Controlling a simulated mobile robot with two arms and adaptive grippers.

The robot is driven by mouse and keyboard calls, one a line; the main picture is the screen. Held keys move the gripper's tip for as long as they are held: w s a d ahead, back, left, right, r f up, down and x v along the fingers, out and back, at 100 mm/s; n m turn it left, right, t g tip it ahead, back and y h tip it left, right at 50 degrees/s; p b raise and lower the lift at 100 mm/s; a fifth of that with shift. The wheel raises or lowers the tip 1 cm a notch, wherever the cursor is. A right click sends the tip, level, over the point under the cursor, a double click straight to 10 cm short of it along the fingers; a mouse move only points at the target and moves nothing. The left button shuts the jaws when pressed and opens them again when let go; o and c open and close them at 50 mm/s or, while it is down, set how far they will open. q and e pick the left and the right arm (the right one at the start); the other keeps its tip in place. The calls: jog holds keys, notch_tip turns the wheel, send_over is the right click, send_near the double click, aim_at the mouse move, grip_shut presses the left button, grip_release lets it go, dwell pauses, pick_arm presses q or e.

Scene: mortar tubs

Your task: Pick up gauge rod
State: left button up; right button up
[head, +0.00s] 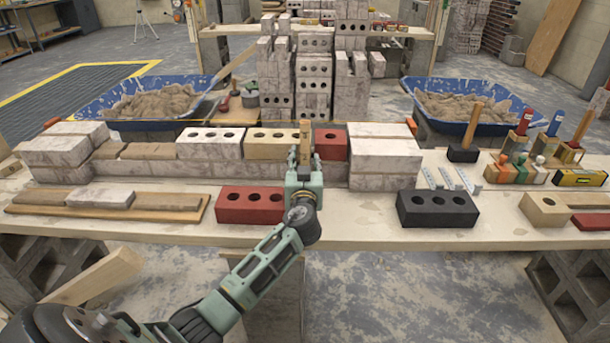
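A narrow upright wooden piece, which looks like the gauge rod (305,138), stands at the middle of the brick row in the head view. Its lower part is hidden by my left gripper. My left gripper (304,156) reaches forward over the table, with one finger on each side of the rod in the picture. The fingers are apart, wider than the rod, and I see no clear contact. How far the rod is beyond the fingertips is hard to tell. My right gripper is not in view.
The brick row has a cream brick (265,142) and a red brick (331,144) beside the rod. Another red brick (250,205) and a black brick (437,209) lie in front. A mallet (464,152) and tools stand right. Blue mortar tubs (408,84) are behind.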

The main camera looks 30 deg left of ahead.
pick_arm(q)
grip_shut()
jog(key=shift+r, duration=0.15)
